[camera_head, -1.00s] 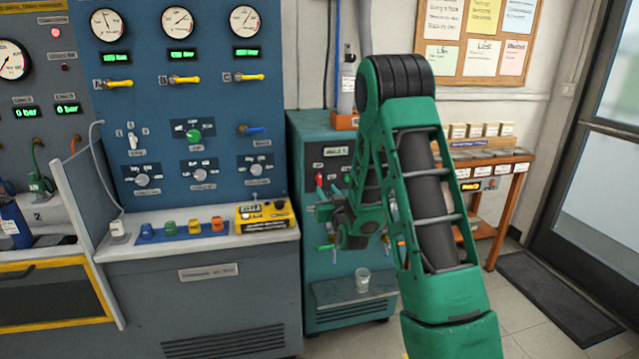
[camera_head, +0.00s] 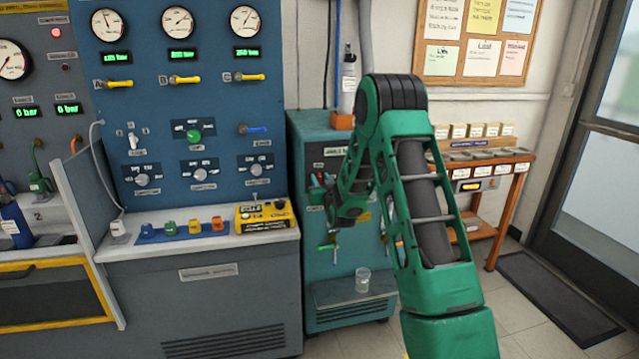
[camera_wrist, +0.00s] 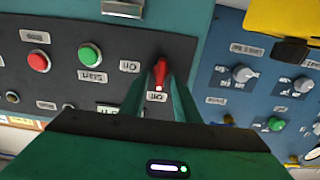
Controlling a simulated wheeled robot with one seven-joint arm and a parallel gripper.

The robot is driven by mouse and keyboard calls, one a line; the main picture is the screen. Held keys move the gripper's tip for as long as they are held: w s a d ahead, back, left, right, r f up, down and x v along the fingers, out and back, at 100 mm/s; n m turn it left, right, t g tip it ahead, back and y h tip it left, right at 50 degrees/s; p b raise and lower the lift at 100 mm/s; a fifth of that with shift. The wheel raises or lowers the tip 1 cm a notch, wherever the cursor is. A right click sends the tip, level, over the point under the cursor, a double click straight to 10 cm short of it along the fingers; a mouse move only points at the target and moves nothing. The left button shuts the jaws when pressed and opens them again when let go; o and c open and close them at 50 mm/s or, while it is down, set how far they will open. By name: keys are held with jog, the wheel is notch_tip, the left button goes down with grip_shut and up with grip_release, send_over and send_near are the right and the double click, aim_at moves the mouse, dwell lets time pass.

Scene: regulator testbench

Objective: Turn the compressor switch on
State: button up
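The compressor switch is a red lever (camera_wrist: 160,72) on a dark panel (camera_wrist: 60,65) in the wrist view. Labels reading On and Off, upside down in this view, lie beside it. The lever points toward the Off label. The two fingers of my gripper (camera_wrist: 158,90) stand apart, one on each side of the lever. I cannot tell whether either finger touches it. In the head view the teal compressor cabinet (camera_head: 306,250) carries this panel. My gripper (camera_head: 318,194) is at the panel's left side there, mostly hidden by my arm.
A red button (camera_wrist: 38,61) and a green button (camera_wrist: 89,54) are on the same panel. The blue testbench panel (camera_head: 240,100) with gauges stands directly left. A glass (camera_head: 362,280) rests on the cabinet's lower ledge. A wooden shelf (camera_head: 520,175) stands at right.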

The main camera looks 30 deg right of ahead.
grip_shut()
jog(key=shift+m, duration=0.3)
jog(key=m, duration=0.5)
jog(key=d+f+m, duration=0.1)
jog(key=m, duration=1.1)
jog(key=shift+s+d+f, duration=0.2)
jog(key=shift+s, duration=0.05)
jog(key=shift+f+m, duration=0.1)
jog(key=shift+m, duration=0.2)
jog(key=shift+c, duration=0.6)
grip_release()
jog(key=shift+o, duration=0.6)
